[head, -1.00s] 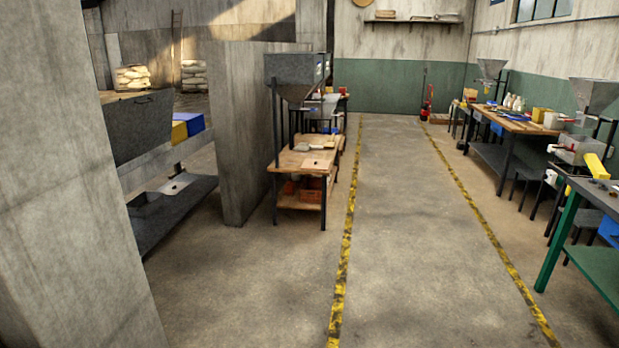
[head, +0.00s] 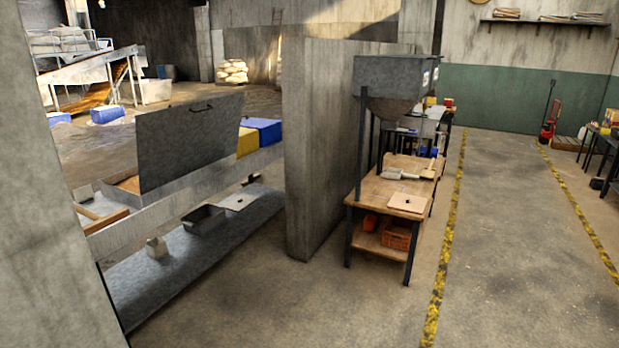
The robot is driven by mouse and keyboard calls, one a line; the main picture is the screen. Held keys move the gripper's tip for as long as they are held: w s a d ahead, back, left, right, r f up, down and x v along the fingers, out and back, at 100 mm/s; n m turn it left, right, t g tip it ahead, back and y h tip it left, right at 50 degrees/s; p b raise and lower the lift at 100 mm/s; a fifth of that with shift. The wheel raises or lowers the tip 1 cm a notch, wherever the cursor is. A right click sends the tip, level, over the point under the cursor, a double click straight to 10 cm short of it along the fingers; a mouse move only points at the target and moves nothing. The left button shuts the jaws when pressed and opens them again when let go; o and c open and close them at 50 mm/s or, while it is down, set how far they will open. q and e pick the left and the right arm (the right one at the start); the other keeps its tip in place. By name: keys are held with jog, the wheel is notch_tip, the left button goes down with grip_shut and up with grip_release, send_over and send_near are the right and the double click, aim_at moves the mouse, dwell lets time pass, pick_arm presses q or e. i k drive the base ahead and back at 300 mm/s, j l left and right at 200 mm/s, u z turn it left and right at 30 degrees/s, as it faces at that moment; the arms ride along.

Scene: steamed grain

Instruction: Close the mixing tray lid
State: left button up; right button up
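A large dark grey metal lid (head: 192,142) with a black handle on its top edge stands raised in the left of the head view. It stands over a grey metal tray (head: 190,187), the mixing tray as far as I can tell. A concrete wall at the left edge hides part of the tray. Neither of my grippers shows in the head view.
A concrete partition (head: 325,150) stands between the tray area and a wooden workbench (head: 395,185) under a grey hopper (head: 394,85). A grey lower shelf (head: 180,262) holds small items. Blue and yellow boxes sit beyond the lid. The floor right of the shelf is clear.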

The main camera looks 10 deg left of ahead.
aim_at(177, 142)
jog(key=i+u, duration=0.25)
jog(key=i, duration=0.3)
jog(key=i+l+u, duration=0.1)
jog(key=i+u, duration=0.2)
jog(key=i, duration=0.2)
jog(key=i+l+u, duration=0.25)
jog(key=i, duration=0.25)
jog(key=i+l+u, duration=0.25)
jog(key=i, duration=0.25)
jog(key=l, duration=0.1)
